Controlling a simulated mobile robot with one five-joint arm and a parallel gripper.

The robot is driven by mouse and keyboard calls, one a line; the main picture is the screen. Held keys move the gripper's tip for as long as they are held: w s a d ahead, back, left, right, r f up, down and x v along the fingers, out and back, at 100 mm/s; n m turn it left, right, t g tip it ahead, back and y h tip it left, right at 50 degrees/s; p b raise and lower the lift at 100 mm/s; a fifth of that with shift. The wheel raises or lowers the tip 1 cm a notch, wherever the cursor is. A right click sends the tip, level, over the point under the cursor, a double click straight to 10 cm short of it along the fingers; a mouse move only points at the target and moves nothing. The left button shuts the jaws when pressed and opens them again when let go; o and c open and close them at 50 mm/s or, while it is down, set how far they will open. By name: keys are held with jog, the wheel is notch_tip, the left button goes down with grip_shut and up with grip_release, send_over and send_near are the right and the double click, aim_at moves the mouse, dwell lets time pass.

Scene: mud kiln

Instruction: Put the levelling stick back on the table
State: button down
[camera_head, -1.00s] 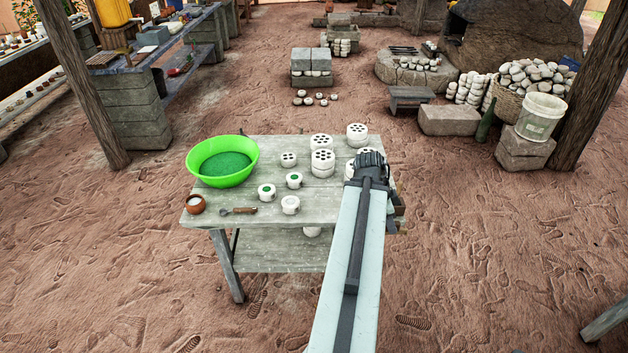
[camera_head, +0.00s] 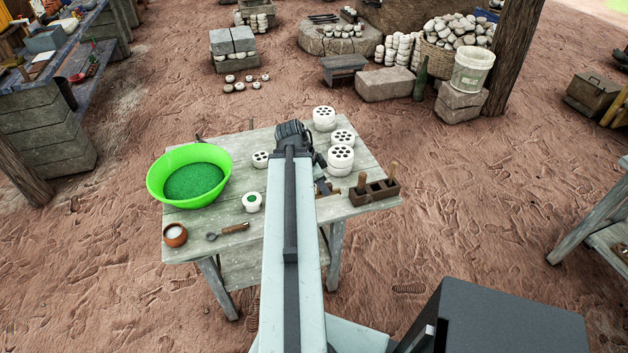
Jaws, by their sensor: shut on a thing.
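My gripper (camera_head: 292,132) is at the far end of my arm, over the back middle of the weathered wooden table (camera_head: 212,223). I see it from behind, and its fingertips are hidden by my wrist. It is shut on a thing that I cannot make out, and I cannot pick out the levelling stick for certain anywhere. Small dark tips show at the table's back edge, left of my gripper.
A green bowl (camera_head: 194,181), small brown pot (camera_head: 175,235), wooden-handled tool (camera_head: 228,231) and white cup (camera_head: 252,202) stand on the left. Holed white pieces (camera_head: 340,158) and a dark wooden holder (camera_head: 374,192) are on the right.

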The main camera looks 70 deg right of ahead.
jog(key=d+f+b, duration=0.1)
jog(key=f+b, duration=0.2)
jog(key=w+d+f+b, duration=0.1)
jog(key=f+b, duration=0.3)
jog(key=w+d+f+b, duration=0.1)
jog(key=d+f+b, duration=0.1)
jog(key=f+b, duration=0.1)
jog(key=shift+f+b, duration=0.35)
jog(key=shift+f, duration=0.05)
jog(key=shift+f, duration=0.15)
dwell(0.6)
jog(key=c, duration=0.7)
grip_release()
jog(key=shift+s, duration=0.1)
notch_tip(320, 180, up, 6)
jog(key=p, duration=0.5)
jog(key=shift+p, duration=0.4)
